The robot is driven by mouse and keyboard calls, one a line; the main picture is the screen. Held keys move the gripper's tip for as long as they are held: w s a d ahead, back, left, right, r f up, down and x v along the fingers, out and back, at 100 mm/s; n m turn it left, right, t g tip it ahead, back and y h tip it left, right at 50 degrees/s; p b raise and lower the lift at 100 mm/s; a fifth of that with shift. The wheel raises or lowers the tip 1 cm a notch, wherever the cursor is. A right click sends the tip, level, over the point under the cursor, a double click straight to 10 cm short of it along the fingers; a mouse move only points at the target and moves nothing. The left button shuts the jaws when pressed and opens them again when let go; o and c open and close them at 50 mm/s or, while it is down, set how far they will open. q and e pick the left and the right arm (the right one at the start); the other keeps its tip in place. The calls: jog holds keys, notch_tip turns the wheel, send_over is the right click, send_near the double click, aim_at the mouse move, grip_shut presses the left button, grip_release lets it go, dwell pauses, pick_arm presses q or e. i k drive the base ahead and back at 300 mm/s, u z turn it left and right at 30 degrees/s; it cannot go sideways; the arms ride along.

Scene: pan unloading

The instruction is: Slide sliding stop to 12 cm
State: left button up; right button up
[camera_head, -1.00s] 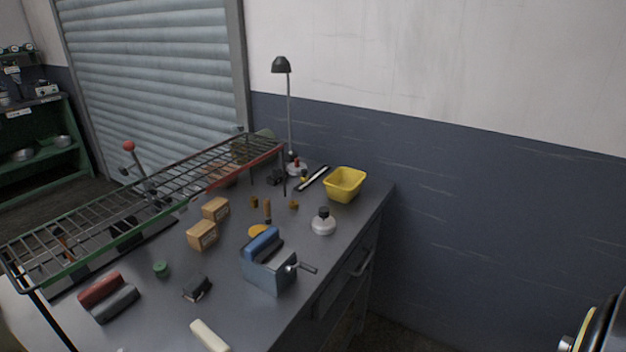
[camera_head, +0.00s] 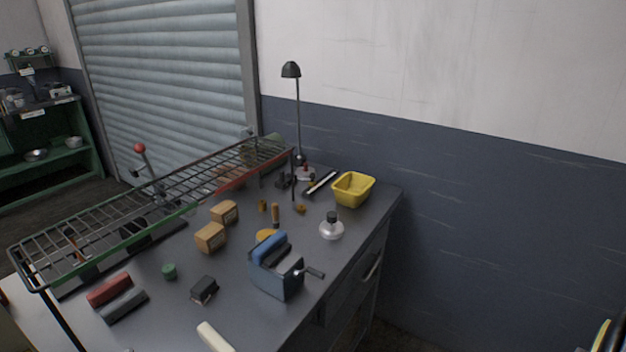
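A narrow dark bar with a pale strip (camera_head: 321,183) lies at the back of the workbench, left of the yellow bin. It looks like a scale or rail. A tiny yellowish piece (camera_head: 311,184) sits at its left side; I cannot tell whether it is the sliding stop. No markings are readable at this distance. Neither of my grippers is in view.
On the bench (camera_head: 240,317) stand a blue vise (camera_head: 275,277), a yellow bin (camera_head: 353,190), two cardboard boxes (camera_head: 210,238), a white-based bottle (camera_head: 331,230) and a lamp (camera_head: 291,70). A wire rack (camera_head: 150,203) overhangs the left side.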

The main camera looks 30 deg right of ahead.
aim_at(312, 183)
jog(key=k, duration=0.5)
jog(key=z, duration=1.8)
jog(key=i, duration=2.1)
jog(key=u, duration=2.3)
